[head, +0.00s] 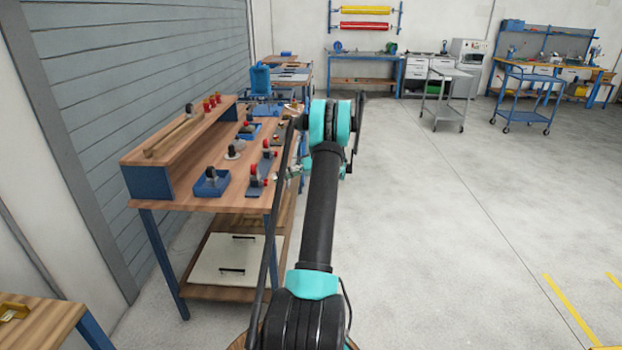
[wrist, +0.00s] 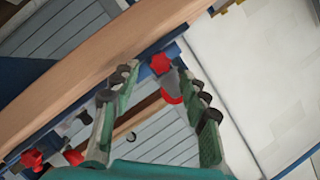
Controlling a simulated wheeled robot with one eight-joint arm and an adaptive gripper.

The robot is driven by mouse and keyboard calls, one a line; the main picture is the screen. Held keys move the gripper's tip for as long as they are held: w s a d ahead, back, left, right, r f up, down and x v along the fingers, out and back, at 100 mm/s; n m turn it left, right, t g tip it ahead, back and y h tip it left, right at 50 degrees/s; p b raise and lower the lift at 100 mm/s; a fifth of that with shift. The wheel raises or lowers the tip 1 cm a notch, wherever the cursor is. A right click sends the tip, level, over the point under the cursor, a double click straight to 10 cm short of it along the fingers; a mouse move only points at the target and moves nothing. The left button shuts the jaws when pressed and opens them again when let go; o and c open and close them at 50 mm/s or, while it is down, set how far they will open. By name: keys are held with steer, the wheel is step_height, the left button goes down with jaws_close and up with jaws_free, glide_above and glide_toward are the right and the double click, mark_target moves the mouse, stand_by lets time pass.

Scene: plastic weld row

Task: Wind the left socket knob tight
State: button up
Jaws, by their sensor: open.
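My gripper (head: 293,172) is at the bench's right edge in the head view, partly hidden by my arm. In the wrist view my gripper (wrist: 154,72) shows two green fingers with dark pads, spread apart. A red knob (wrist: 171,97) with a grey piece shows between the fingers, closer to the right one; contact cannot be told. A second red part (wrist: 160,63) sits just beyond the fingertips. In the head view, red-topped fixtures (head: 255,180) stand near the bench's right edge, one behind another (head: 267,150). Which one bears the left socket knob cannot be told.
The wooden bench (head: 215,157) carries a raised shelf (head: 185,128), a blue tray (head: 211,184) and several small parts. Two more red knobs (wrist: 32,158) show at lower left in the wrist view. A grey trolley (head: 448,95) stands far off. The floor right of my arm is clear.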

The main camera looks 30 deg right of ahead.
mark_target(272, 190)
steer(key=x, duration=0.3)
steer(key=shift+a, duration=0.15)
steer(key=shift+s+r+n+t+h, duration=0.1)
steer(key=shift+n+t+h, duration=0.25)
steer(key=shift+n, duration=0.35)
steer(key=n+t+h, duration=0.1)
steer(key=n, duration=0.1)
steer(key=n+t+h, duration=0.1)
steer(key=n, duration=0.1)
steer(key=shift+s+a+n, duration=0.15)
steer(key=shift+s+n, duration=0.05)
steer(key=shift+n, duration=0.1)
steer(key=n+t, duration=0.1)
steer(key=n+t+h, duration=0.1)
steer(key=shift+s+a+n+h, duration=0.1)
steer(key=shift+s+n+h, duration=0.15)
steer(key=shift+n, duration=0.15)
steer(key=n+t, duration=0.2)
steer(key=n, duration=0.1)
steer(key=shift+s+a+h, duration=0.1)
steer(key=shift+h, duration=0.2)
steer(key=v, duration=1.7)
